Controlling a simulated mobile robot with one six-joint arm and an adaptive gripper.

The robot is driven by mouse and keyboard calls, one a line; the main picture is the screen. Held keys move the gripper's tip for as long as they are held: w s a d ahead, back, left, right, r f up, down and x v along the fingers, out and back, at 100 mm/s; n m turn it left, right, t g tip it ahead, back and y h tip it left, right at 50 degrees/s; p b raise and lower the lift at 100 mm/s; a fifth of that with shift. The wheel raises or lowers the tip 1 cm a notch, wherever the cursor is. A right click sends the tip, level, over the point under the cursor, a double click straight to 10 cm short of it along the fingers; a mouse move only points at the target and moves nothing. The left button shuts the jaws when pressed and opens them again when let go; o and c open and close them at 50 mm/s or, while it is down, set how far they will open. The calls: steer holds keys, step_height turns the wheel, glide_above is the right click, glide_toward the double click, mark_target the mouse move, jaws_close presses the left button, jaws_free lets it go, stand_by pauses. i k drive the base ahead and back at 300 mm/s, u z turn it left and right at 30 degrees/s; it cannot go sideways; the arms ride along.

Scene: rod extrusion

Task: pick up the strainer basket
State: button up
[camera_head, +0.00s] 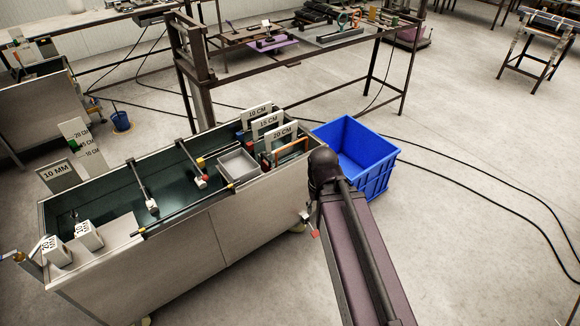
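A small grey square open-topped container (239,167), which looks like the strainer basket, sits at the right part of the long metal tank, level with its rim. It looks upright and empty; any mesh is too small to make out. My arm (355,245) reaches up from the bottom right, and its dark joint is right of the tank's right end, apart from the basket. My gripper does not show; the far part of the arm is hidden behind this joint.
The tank (190,255) holds dark rods with clamps and blocks. Upright plates marked 10, 15 and 20 CM (268,122) stand just behind and right of the basket. A blue crate (372,180) is right of the tank. A workbench (290,55) stands behind; cables cross the floor at right.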

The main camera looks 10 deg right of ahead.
mark_target(307, 140)
steer(key=i, duration=0.9)
steer(key=z, duration=0.15)
steer(key=k, duration=0.95)
steer(key=u, duration=0.15)
steer(key=i, duration=0.9)
